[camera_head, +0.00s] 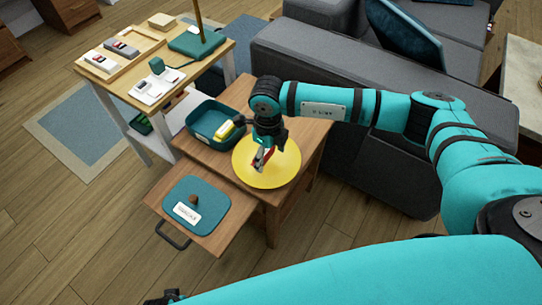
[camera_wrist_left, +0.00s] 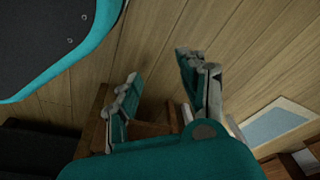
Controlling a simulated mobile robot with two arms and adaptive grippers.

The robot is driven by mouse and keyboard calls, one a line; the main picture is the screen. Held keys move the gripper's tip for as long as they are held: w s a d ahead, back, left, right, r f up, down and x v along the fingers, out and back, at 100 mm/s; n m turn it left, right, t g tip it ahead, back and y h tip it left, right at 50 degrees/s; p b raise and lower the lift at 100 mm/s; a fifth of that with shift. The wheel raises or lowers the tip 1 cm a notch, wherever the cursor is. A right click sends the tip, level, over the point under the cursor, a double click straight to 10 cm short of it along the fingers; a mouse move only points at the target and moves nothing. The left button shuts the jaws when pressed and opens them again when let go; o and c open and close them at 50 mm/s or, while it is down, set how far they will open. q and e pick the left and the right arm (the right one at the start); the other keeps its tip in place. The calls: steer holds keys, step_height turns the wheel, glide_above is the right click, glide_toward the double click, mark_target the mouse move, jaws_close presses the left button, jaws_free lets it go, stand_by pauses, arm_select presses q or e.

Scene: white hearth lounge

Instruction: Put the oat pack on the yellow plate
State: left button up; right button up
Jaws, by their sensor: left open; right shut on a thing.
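The yellow plate (camera_head: 284,174) lies on the small wooden side table. My right gripper (camera_head: 260,158) is over the plate, pointing down, and is shut on a small red pack (camera_head: 266,157). The pack looks like the oat pack, but it is mostly hidden by the fingers and no label can be read. I cannot tell whether it touches the plate. My left gripper (camera_wrist_left: 160,82) is open and empty in the left wrist view, away from the plate.
A teal bin (camera_head: 198,117) holding a yellow pack (camera_head: 226,131) stands beside the plate. A pulled-out drawer (camera_head: 217,237) bears a teal lid (camera_head: 183,196) with a label. A wooden shelf table (camera_head: 140,92) with several items stands behind, left of a grey sofa (camera_head: 300,48).

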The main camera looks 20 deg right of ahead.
mark_target(271, 157)
steer(key=shift+w+d, duration=0.35)
steer(key=shift+w, duration=0.05)
steer(key=shift+w+d+f, duration=0.1)
steer(key=shift+d+f, duration=0.05)
steer(key=shift+f, duration=0.35)
steer(key=shift+w+d+f, duration=0.1)
steer(key=shift+f, duration=0.4)
steer(key=shift+w+f, duration=0.1)
steer(key=shift+f, duration=0.75)
arm_select(q)
steer(key=shift+w+r+b, duration=0.3)
steer(key=shift+r+b, duration=0.05)
steer(key=shift+r, duration=0.4)
arm_select(e)
steer(key=shift+f, duration=0.1)
steer(key=o, duration=1.2)
steer(key=shift+c, duration=0.2)
arm_select(q)
steer(key=shift+w+d+r, duration=0.1)
steer(key=shift+w+r, duration=0.2)
steer(key=shift+r, duration=0.05)
steer(key=s+f, duration=0.1)
steer(key=s+f+p, duration=0.1)
steer(key=f, duration=0.2)
steer(key=shift+s+a+f, duration=0.2)
steer(key=shift+s+f, duration=0.05)
steer(key=shift+s, duration=0.15)
arm_select(e)
step_height(271, 157, up, 12)
steer(key=shift+r, duration=0.15)
